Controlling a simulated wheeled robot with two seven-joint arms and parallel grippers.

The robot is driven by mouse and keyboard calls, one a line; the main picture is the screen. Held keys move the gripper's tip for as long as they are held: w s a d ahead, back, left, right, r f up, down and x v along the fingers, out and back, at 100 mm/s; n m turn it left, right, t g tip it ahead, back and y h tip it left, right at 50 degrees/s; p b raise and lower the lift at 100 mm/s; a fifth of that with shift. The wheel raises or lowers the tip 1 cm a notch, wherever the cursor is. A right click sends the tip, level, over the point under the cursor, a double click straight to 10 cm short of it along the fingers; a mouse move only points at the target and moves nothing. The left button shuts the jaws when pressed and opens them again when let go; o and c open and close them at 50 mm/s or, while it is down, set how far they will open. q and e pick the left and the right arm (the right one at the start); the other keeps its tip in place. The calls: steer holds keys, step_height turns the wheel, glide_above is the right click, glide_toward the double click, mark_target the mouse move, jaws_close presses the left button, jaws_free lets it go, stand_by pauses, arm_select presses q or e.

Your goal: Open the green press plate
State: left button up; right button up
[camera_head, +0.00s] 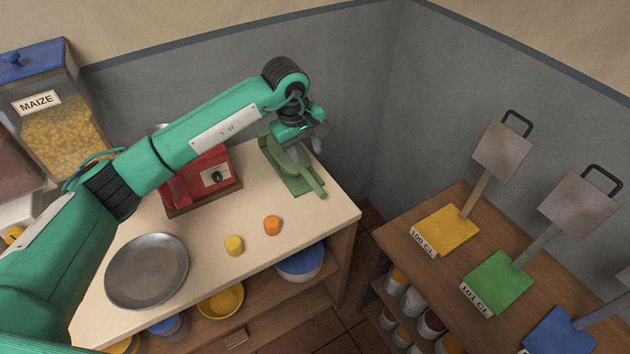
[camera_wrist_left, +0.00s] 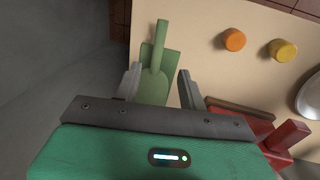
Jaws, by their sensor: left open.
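The green press (camera_head: 300,181) stands at the back right of the cream counter, with a bar-like handle toward the counter's right edge. My left gripper (camera_head: 306,140) hangs over it and hides part of it. In the left wrist view the green press (camera_wrist_left: 156,48) shows its handle pointing away, and its near part lies between the fingers. My left gripper (camera_wrist_left: 158,80) is open, with one finger on each side of the green part. I cannot tell whether the fingers touch it or how far the plate is raised. My right gripper is not in view.
A red machine (camera_head: 205,181) stands close left of the press. A yellow ball (camera_head: 234,245), an orange ball (camera_head: 272,225) and a metal plate (camera_head: 147,271) lie on the counter. The grey wall is close behind. A maize bin (camera_head: 58,115) stands at the left.

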mark_target(316, 185)
arm_select(q)
steer(key=f+p, duration=0.1)
steer(key=f, duration=0.3)
steer(key=w+d+f+p, duration=0.1)
steer(key=f, duration=0.3)
steer(key=d+f+p, duration=0.1)
steer(key=f, duration=0.2)
steer(key=shift+w+d+f, duration=0.1)
steer(key=shift+w+f, duration=0.05)
steer(key=shift+f, duration=0.65)
steer(key=shift+c, duration=0.2)
jaws_close()
